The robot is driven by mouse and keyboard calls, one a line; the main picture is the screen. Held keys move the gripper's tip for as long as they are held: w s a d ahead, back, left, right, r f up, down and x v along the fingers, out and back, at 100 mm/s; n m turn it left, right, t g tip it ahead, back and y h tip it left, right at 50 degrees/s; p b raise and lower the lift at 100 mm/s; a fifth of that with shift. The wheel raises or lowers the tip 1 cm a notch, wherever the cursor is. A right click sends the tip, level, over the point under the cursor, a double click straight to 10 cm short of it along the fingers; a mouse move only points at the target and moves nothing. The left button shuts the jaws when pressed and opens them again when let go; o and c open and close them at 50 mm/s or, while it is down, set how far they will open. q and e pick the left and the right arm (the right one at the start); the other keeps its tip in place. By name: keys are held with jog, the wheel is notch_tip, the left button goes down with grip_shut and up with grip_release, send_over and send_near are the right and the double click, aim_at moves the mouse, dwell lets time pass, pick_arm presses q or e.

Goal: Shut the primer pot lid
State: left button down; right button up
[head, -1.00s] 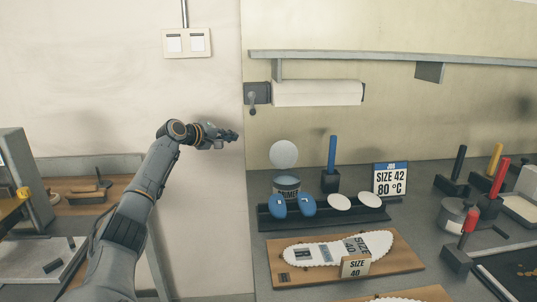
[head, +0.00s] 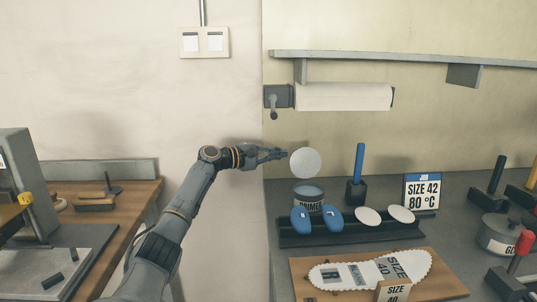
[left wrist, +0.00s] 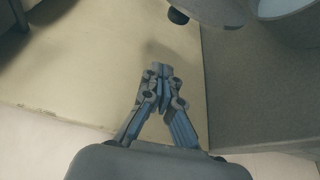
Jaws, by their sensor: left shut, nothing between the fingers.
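The primer pot (head: 308,199) stands at the back of the bench, behind a dark rack. Its label is partly hidden by blue pads. Its round pale lid (head: 305,163) stands open, raised upright above the pot's rear rim. My left gripper (head: 283,154) is shut and empty, its fingertips just left of the lid's edge. I cannot tell whether they touch it. The left wrist view shows the closed fingers (left wrist: 160,72) with nothing between them. Grey rounded shapes at that view's top right are cut off and unclear. My right gripper is not in view.
The rack (head: 345,232) holds blue pads (head: 302,219) and white discs in front of the pot. A blue-handled tool (head: 359,165) and a size sign (head: 422,191) stand to the right. A paper roll (head: 343,97) hangs on the wall above.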

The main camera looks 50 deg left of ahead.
aim_at(304, 162)
pick_arm(q)
jog(key=d, duration=0.1)
jog(key=w+d, duration=0.1)
jog(key=d, duration=0.2)
jog(key=shift+w+d+r, duration=0.2)
jog(key=shift+w+r, duration=0.05)
jog(key=shift+r, duration=0.05)
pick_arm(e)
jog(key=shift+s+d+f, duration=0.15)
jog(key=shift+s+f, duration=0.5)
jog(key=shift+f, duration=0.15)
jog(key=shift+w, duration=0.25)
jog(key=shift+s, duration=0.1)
